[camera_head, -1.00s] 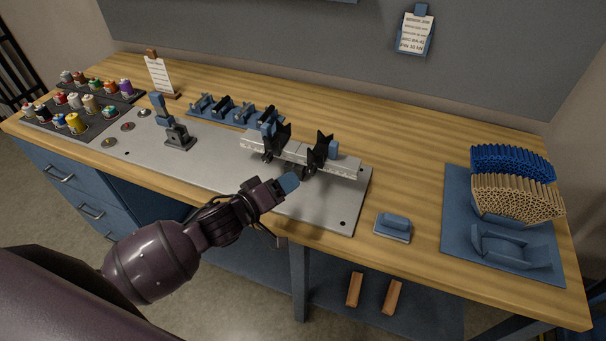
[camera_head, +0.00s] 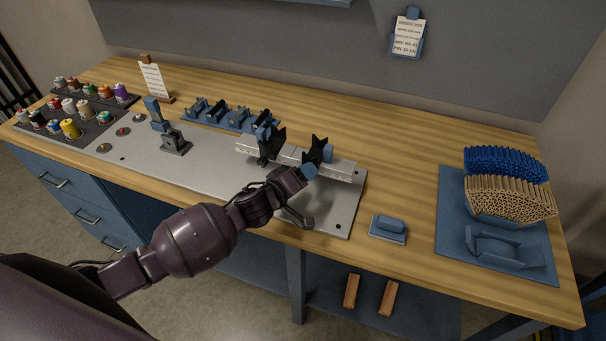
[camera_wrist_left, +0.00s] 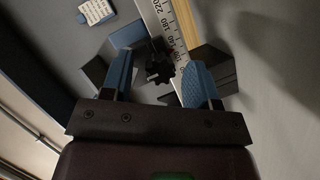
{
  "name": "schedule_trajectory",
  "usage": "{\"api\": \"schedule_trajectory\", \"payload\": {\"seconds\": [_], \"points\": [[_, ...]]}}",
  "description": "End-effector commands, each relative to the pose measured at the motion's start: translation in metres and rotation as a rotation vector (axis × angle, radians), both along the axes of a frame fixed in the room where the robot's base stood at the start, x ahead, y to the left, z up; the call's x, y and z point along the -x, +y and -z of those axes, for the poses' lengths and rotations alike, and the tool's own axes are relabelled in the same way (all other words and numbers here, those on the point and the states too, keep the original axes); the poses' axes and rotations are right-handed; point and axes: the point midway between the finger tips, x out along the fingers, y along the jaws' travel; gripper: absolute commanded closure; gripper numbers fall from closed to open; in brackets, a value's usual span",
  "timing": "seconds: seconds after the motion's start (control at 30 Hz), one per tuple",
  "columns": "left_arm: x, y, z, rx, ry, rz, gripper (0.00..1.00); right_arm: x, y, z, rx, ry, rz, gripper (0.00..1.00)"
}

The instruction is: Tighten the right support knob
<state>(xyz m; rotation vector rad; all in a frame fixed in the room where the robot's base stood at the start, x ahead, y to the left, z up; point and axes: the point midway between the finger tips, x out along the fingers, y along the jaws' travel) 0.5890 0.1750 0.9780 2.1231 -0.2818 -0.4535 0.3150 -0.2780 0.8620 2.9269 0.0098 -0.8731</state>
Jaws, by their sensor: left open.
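The right support (camera_head: 319,148) is a black V-shaped holder on the pale graduated rail (camera_head: 342,168). A similar left support (camera_head: 270,147) stands on the same rail. In the left wrist view, a black lobed knob (camera_wrist_left: 158,68) sits in front of the rail (camera_wrist_left: 172,32), which bears printed numbers. My left gripper (camera_head: 309,169) is at the front of the right support; in the head view it hides the knob. In the left wrist view its blue fingers (camera_wrist_left: 160,80) are open, one on each side of the knob, with gaps visible. My right gripper is not in view.
The rail stands over a grey metal plate (camera_head: 222,173). Blue cradles (camera_head: 230,115) are behind it on the left. A small blue block on a pad (camera_head: 388,228) lies to the right. Spools stand at far left.

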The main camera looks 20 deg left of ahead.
Motion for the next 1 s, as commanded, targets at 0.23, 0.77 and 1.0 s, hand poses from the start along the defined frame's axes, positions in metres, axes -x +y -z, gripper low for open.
{"api": "schedule_trajectory", "payload": {"seconds": [0.23,0.77,1.0], "points": [[-0.003,-0.0014,0.0007,-0.001,0.0,0.0,0.45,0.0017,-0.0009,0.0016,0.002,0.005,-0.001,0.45],[-0.0028,-0.001,0.0005,-0.003,0.0,0.0,0.95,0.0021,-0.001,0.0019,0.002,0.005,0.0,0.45],[-0.0028,-0.0013,-0.0002,-0.055,-0.004,0.001,0.95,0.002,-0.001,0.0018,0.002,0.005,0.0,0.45]]}}
